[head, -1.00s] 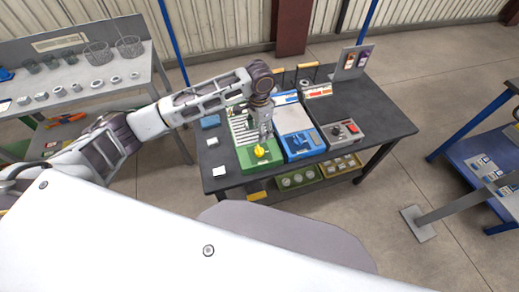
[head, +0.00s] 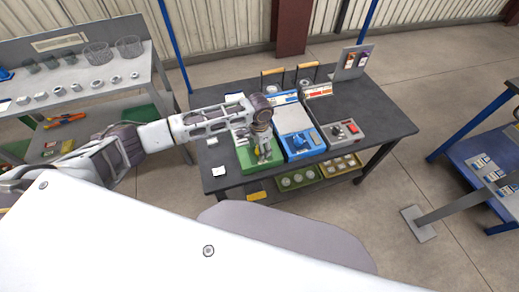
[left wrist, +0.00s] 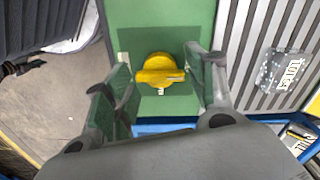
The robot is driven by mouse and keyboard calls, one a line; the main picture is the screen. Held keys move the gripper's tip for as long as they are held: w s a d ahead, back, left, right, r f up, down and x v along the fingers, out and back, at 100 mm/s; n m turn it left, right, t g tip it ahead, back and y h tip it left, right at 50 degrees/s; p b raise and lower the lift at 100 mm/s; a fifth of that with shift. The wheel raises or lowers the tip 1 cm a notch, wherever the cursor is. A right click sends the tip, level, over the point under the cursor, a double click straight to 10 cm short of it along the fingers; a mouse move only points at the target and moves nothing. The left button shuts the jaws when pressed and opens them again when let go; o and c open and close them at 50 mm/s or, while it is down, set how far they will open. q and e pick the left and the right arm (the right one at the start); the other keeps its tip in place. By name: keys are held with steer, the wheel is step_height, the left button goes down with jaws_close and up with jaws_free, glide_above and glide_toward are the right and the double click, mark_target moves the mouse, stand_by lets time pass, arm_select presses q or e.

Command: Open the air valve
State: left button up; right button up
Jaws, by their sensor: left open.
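A yellow knob (left wrist: 160,72) sits on a green panel (left wrist: 188,18), the front of the green unit (head: 246,161) on the dark workbench. Its handle bar lies roughly crosswise in the left wrist view. My left gripper (head: 262,154) is over the front of the green unit and largely hides the knob in the head view. In the left wrist view its open fingers stand on both sides of the knob, with gaps between. Whether the fingertips reach knob depth is hard to tell. My right gripper is not in view.
A blue unit (head: 300,142) with a blue valve handle stands close to the right of the green one.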

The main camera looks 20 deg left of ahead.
arm_select(q)
steer(key=shift+f, duration=0.6)
steer(key=c, duration=0.8)
